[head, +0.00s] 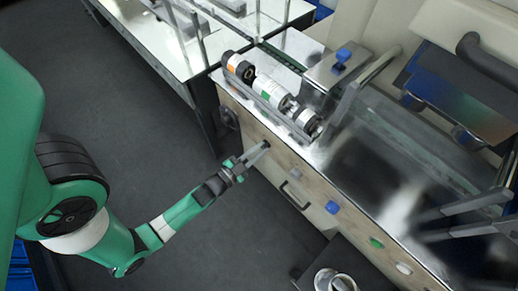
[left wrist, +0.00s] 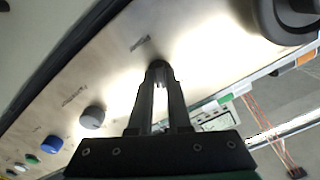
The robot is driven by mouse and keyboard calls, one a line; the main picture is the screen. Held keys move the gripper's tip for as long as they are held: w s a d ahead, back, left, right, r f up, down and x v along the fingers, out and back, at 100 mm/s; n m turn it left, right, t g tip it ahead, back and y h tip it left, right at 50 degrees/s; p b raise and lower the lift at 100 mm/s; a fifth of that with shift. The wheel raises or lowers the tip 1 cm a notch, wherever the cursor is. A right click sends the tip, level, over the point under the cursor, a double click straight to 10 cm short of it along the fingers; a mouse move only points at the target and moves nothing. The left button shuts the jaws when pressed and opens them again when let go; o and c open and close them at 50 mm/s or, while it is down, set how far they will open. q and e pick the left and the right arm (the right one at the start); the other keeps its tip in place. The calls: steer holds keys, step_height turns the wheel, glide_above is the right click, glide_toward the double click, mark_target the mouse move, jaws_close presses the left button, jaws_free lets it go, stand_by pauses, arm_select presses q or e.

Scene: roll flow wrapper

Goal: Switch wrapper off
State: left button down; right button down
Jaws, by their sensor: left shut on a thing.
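The wrapper (head: 311,186) is a long machine with a light front panel and a shiny metal top. My left gripper (head: 262,150) is at the panel's left part, its fingers closed around a small dark knob. In the left wrist view the fingers (left wrist: 158,84) meet at this dark knob (left wrist: 157,66), which they partly hide. A grey knob (left wrist: 92,117), a blue button (left wrist: 52,145) and a green button (left wrist: 32,159) sit further along the panel. The blue button (head: 332,207) and green button (head: 376,243) also show in the head view.
A black handwheel (head: 228,117) stands out near the panel's left end. A dark handle (head: 293,195) sticks out below the knobs. Rolls (head: 270,91) lie on the machine top. A white table (head: 150,40) stands behind left.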

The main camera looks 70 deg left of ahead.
stand_by(0.4)
arm_select(q)
steer(key=shift+r+n+p, duration=0.15)
steer(key=shift+n+p, duration=0.65)
steer(key=shift+n, duration=0.3)
steer(key=n+p, duration=0.1)
steer(key=n, duration=0.2)
steer(key=shift+p, duration=0.4)
steer(key=n+p, duration=0.1)
steer(key=n, duration=0.2)
steer(key=shift+n, duration=0.4)
steer(key=shift+n+p, duration=0.4)
steer(key=shift+n, duration=1.1)
steer(key=c, duration=0.9)
jaws_free()
steer(key=shift+o, duration=0.2)
